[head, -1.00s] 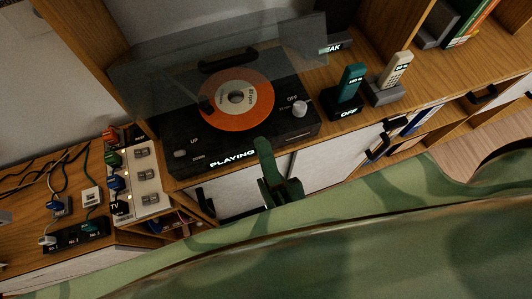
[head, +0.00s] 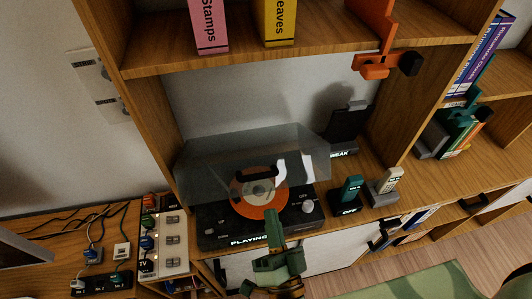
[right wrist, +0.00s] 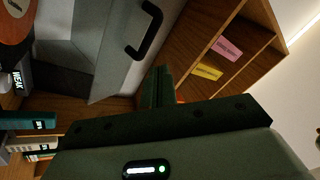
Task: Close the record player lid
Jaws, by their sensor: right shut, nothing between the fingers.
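The record player (head: 220,238) stands on a wooden shelf, with an orange record (head: 246,208) on it and a lit "PLAYING" label. Its see-through grey lid (head: 205,160) is raised at the back. The lid's black handle (head: 258,172) shows in front of the record's far part. In the right wrist view the lid (right wrist: 105,50) and its handle (right wrist: 145,30) are upper left of the fingers, apart from them. My right gripper (head: 272,214) is shut and empty, at the player's front edge in the picture, covering part of it. My left gripper is out of view.
A switch panel (head: 165,245) stands at left. A shelf (head: 210,62) with books runs above the lid; an orange fixture (head: 372,65) hangs at upper right.

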